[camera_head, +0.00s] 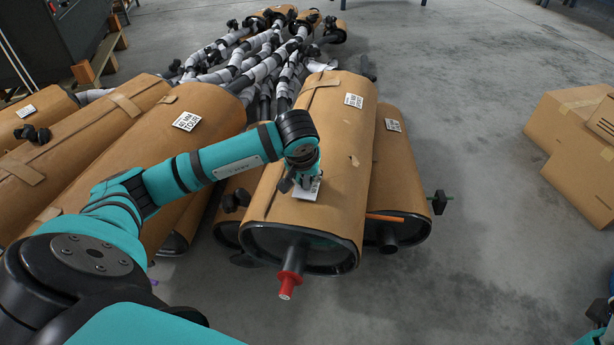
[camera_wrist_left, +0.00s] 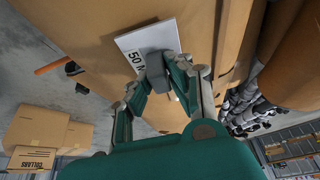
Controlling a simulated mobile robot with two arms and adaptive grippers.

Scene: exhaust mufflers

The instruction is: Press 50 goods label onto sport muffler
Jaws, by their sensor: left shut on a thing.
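The sport muffler (camera_head: 335,130) is a brown-wrapped cylinder on top of the middle pile, with a red plug (camera_head: 291,272) on its near end pipe. A white label reading "SPORT" (camera_head: 353,101) is on its upper right side. My left gripper (camera_head: 306,184) is above the near part of this muffler, shut on a white goods label (camera_head: 308,193).
More wrapped mufflers lie left, one with a "TOUR" label (camera_head: 186,121), and beneath and right of the sport muffler. Wrapped pipes (camera_head: 250,70) spread behind. Cardboard boxes (camera_head: 575,135) stand at right; the floor between is clear.

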